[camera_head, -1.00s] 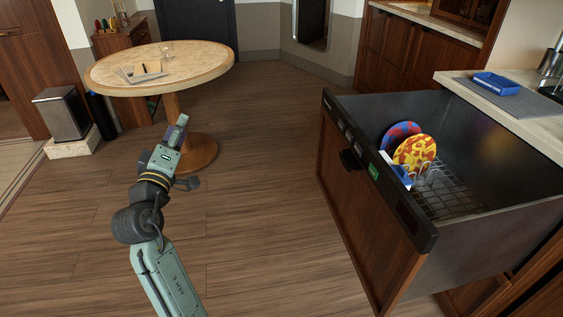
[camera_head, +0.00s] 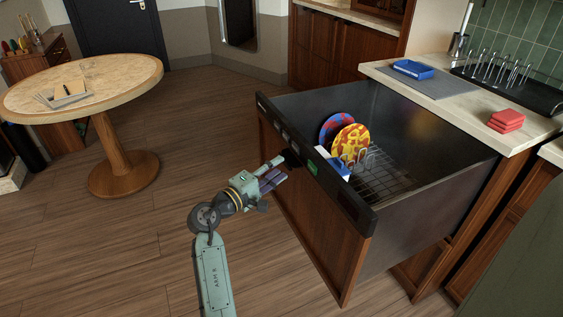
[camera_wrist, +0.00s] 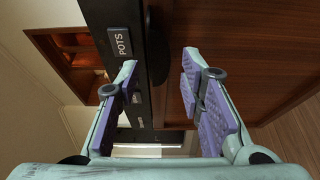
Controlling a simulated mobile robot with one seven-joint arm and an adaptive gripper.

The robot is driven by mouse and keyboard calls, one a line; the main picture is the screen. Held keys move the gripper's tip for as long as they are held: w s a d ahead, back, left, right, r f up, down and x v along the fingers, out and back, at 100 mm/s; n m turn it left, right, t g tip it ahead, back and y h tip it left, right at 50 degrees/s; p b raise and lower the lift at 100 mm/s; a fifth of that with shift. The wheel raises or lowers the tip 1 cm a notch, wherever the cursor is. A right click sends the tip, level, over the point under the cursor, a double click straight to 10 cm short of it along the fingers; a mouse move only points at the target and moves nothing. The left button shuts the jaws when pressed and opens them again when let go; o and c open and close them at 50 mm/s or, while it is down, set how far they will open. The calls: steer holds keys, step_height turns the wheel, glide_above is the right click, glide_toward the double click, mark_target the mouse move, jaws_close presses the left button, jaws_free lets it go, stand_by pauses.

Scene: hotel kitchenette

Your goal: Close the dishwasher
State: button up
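The dishwasher (camera_head: 315,235) is a pull-out drawer with a wooden front and a black control strip (camera_head: 330,180); it stands pulled out from the counter. Inside, a red-blue plate (camera_head: 332,126) and a yellow-red plate (camera_head: 351,141) stand upright in a wire rack (camera_head: 388,185). My gripper (camera_head: 277,171) is at the outside of the front, close to a dark handle (camera_head: 291,158). In the wrist view my gripper (camera_wrist: 158,78) has its fingers wide apart, with the control strip (camera_wrist: 122,42) and wooden front (camera_wrist: 235,45) beyond them. I cannot tell whether it touches the front.
A round table (camera_head: 110,90) stands at the left. The floor (camera_head: 130,240) left of the drawer is clear.

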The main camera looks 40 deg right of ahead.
steer(key=shift+w+d, duration=0.15)
steer(key=shift+d, duration=0.55)
steer(key=shift+w+d, duration=0.1)
steer(key=shift+d, duration=0.55)
steer(key=shift+c, duration=0.2)
jaws_close()
steer(key=shift+f, duration=0.15)
